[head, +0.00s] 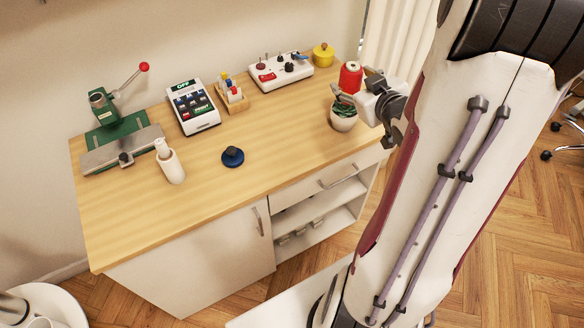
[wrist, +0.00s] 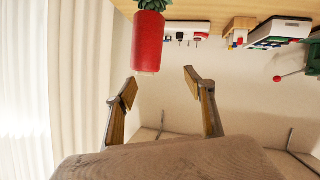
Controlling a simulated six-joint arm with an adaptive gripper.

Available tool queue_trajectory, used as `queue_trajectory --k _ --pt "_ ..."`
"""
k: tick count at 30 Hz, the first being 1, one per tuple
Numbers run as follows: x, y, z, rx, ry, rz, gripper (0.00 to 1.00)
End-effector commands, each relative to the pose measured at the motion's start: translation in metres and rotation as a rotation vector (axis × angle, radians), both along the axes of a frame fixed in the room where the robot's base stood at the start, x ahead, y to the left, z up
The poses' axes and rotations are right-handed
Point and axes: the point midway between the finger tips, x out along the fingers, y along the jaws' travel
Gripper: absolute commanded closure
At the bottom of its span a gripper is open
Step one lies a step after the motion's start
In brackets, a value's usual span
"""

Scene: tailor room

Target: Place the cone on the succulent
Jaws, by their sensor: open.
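The red cone (head: 350,77) stands at the right back end of the table. It appears to rest on the green succulent (head: 343,108), which grows in a small white pot. In the upside-down wrist view the cone (wrist: 148,42) meets the succulent's leaves (wrist: 150,5) at its base. The exact contact is partly hidden. My gripper (wrist: 161,79) is open, with its two fingers spread apart and nothing between them. The cone lies beyond the fingertips. In the head view my gripper is just right of the cone and pot.
The wooden table (head: 200,215) also holds a yellow pot (head: 323,56), a white control box (head: 281,72), a small block rack (head: 232,97), a button panel (head: 193,107), a green press (head: 115,135), a white bottle (head: 170,161) and a dark blue knob (head: 232,157). The front right tabletop is clear.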

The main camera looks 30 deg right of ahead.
Motion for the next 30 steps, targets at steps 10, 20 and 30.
queue_trajectory --k 10,20,30 --pt "-0.001 0.032 0.032 -0.041 0.141 -0.069 0.46" --pt "-0.024 0.079 0.059 -0.006 0.252 -0.127 0.46" --pt "-0.068 0.145 0.076 0.090 0.364 -0.138 0.46"
